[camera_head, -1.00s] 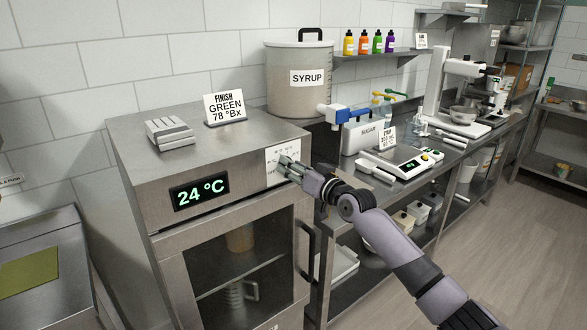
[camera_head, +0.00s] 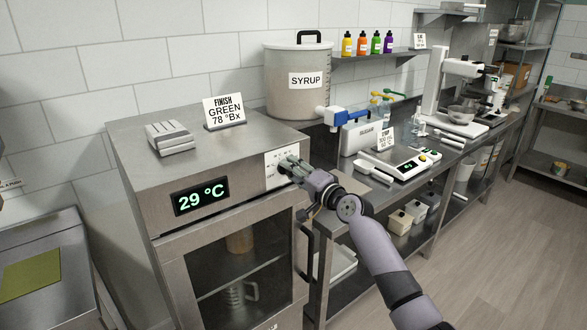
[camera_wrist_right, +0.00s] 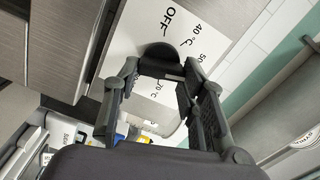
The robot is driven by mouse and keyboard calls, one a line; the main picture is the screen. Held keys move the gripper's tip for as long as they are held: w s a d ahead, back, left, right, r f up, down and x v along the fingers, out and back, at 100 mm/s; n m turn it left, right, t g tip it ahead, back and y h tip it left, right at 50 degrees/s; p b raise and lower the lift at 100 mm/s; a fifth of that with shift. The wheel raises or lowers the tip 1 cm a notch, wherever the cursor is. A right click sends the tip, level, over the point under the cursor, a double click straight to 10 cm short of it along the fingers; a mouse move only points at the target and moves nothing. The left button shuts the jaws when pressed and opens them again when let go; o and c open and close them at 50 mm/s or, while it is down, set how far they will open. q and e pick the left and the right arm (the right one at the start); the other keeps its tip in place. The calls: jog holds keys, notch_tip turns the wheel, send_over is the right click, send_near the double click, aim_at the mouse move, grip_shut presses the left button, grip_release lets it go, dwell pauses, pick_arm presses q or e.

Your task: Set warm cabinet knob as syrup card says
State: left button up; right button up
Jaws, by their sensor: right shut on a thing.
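The steel warm cabinet (camera_head: 150,190) has a green display (camera_head: 201,196) reading 29 °C. A white dial plate (camera_head: 275,172) is on its front, upper right. In the right wrist view the plate (camera_wrist_right: 135,30) shows OFF, 40 °C, a partly covered 50 and 70 °C. My right gripper (camera_head: 287,168) is at the dial, its fingers on either side of the dark knob (camera_wrist_right: 160,56), shut on it. The knob's pointer direction cannot be made out. A small white card (camera_head: 385,138) stands by the scale; its print is too small to read. My left gripper is not in view.
A card reading FINISH GREEN 78 °Bx (camera_head: 224,111) and a grey slotted block (camera_head: 170,137) stand on the cabinet. The SYRUP pot (camera_head: 298,100) is behind. A scale (camera_head: 398,160) is on the counter at right. The cabinet's door handle (camera_head: 307,245) is below my gripper.

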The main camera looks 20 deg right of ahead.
jog(key=shift+f+m+p, duration=0.15)
jog(key=shift+m+p, duration=1.5)
jog(key=shift+m, duration=2.05)
jog(key=o, duration=1.2)
jog(key=shift+c, duration=0.2)
jog(key=v, duration=1.2)
